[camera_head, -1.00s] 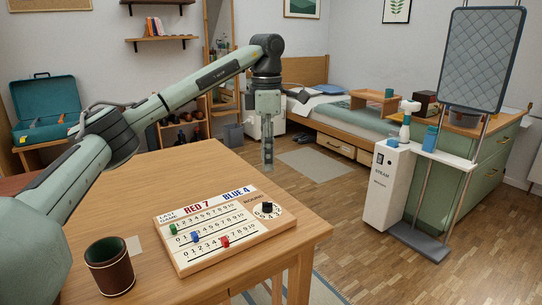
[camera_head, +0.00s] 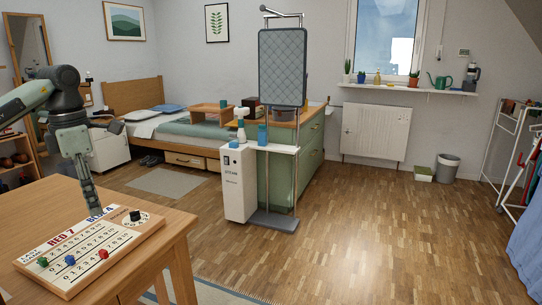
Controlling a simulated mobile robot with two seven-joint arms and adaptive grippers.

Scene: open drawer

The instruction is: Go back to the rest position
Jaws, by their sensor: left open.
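My left gripper (camera_head: 91,198) hangs pointing down from the arm that comes in at the left edge. It is open and empty, in front of the scoreboard's far edge in the picture; the exact gap to the board cannot be told. The wooden scoreboard (camera_head: 65,277) lies on the wooden table (camera_head: 165,248) at the lower left, with green, blue and red pegs and a black dial. My right gripper is not in view.
A white steam unit (camera_head: 237,185) with a padded board (camera_head: 283,68) on a pole stands mid-room beside a green cabinet (camera_head: 311,150). A bed (camera_head: 190,133) is at the back left. A drying rack (camera_head: 500,150) is at the right. The wooden floor (camera_head: 390,230) between is clear.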

